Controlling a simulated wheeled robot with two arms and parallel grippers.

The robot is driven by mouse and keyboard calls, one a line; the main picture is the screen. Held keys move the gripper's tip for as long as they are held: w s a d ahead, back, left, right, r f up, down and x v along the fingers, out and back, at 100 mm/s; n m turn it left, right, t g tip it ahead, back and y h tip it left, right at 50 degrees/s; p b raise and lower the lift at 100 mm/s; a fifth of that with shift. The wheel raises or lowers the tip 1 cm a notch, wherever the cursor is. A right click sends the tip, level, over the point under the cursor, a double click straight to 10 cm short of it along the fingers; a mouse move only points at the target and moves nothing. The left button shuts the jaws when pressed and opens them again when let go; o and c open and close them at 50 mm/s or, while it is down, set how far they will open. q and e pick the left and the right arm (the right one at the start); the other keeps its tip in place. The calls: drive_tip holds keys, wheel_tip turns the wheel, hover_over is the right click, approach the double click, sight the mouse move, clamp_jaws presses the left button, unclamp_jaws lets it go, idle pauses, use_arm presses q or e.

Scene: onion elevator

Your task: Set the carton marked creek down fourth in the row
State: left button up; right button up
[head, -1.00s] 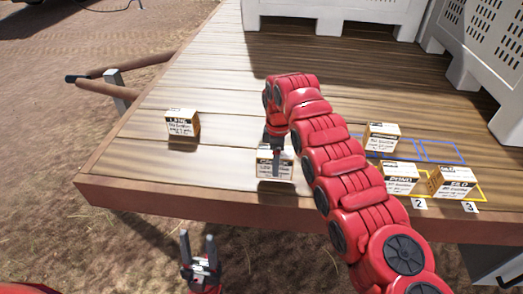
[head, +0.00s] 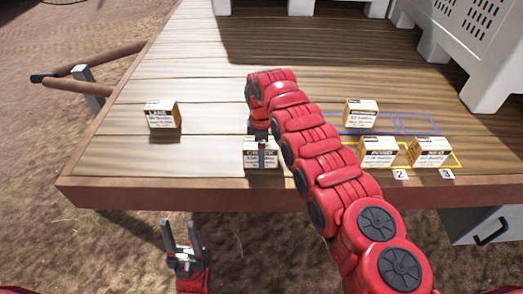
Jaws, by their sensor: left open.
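The creek carton (head: 250,159), white and brown, stands near the front edge of the wooden deck. Its label is partly hidden, and only some letters show. My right gripper (head: 262,157) points down at this carton from above, with a finger in front of its face. Whether it is open or shut is hidden. My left gripper (head: 181,233) is open and empty, pointing up in front of the deck, over the ground. The pond carton (head: 378,154) and another carton (head: 430,152) stand in the yellow-outlined row by markers 2 and 3. My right arm hides the row's left part.
A carton (head: 161,120) stands alone at the deck's left. Another carton (head: 360,114) stands by the blue outlines (head: 417,124), behind the yellow row. White crates (head: 446,50) stand at the back right. The left middle of the deck is bare.

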drive_tip(key=shift+a, duration=0.2)
drive_tip(key=shift+d+r, duration=0.1)
drive_tip(key=shift+r, duration=0.05)
wheel_tip(320, 180, up, 6)
drive_tip(key=b, duration=0.3)
wheel_tip(320, 180, up, 5)
drive_tip(key=p, duration=0.3)
drive_tip(key=shift+d+r+p, duration=0.1)
drive_tip(key=shift+r+p, duration=0.4)
drive_tip(key=shift+p, duration=0.05)
drive_tip(key=shift+f, duration=0.1)
drive_tip(key=shift+s, duration=0.1)
